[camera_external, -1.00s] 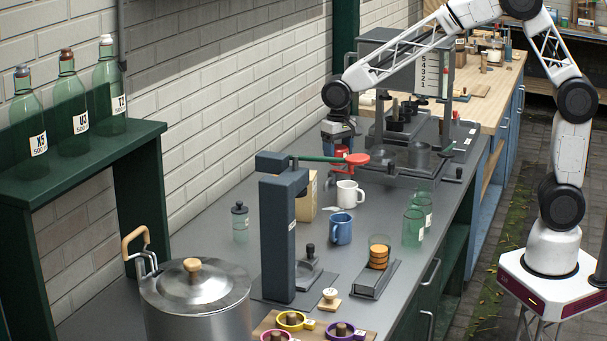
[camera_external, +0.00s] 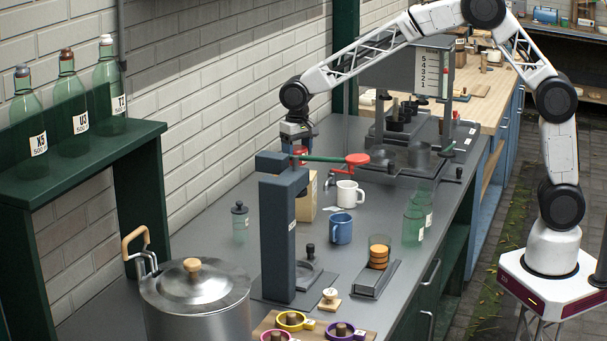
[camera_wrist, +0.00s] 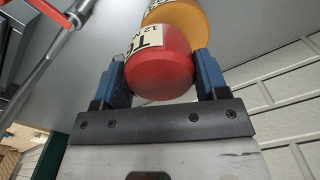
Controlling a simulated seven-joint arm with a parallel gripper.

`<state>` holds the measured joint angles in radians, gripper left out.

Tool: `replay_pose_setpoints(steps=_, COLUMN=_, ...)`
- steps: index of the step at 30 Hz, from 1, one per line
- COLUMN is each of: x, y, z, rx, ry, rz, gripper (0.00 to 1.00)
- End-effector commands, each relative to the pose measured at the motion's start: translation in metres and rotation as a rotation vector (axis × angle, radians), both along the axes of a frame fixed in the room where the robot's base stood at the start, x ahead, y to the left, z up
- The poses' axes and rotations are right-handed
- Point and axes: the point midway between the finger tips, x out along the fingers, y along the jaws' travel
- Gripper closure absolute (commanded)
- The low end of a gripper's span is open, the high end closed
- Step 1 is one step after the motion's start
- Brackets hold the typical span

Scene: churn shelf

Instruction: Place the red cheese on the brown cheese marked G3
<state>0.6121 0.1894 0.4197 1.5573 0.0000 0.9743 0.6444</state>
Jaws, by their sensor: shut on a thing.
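The red cheese (camera_wrist: 160,72) with a white label is between the two blue fingers of my gripper (camera_wrist: 163,78) in the wrist view. My gripper is shut on it. In the external view, my gripper (camera_external: 299,147) holds the red cheese (camera_external: 301,153) in the air above the bench, behind the dark press column. An orange-brown round thing (camera_wrist: 182,20) with a partly hidden label shows just beyond the red cheese in the wrist view. I cannot read G3 on it or tell whether the two touch.
A tan block (camera_external: 307,197), a white mug (camera_external: 349,194) and a blue mug (camera_external: 340,228) are nearby. A brick wall runs along the left.

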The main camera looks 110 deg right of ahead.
Motion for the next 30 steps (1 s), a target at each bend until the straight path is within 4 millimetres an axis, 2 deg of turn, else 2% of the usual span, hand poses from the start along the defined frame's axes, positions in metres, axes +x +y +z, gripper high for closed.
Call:
replay_pose_setpoints(steps=3, x=0.012, y=-0.008, z=-0.002, rx=0.0, ry=0.0, rz=0.0, gripper=0.61)
replay_pose_setpoints(steps=9, x=0.022, y=-0.015, z=-0.002, rx=0.0, ry=0.0, rz=0.0, gripper=0.61)
replay_pose_setpoints(steps=21, x=0.024, y=-0.016, z=-0.003, rx=0.0, ry=0.0, rz=0.0, gripper=0.61)
replay_pose_setpoints(steps=30, x=0.023, y=-0.016, z=-0.029, rx=0.002, ry=0.002, rz=0.0, gripper=0.61)
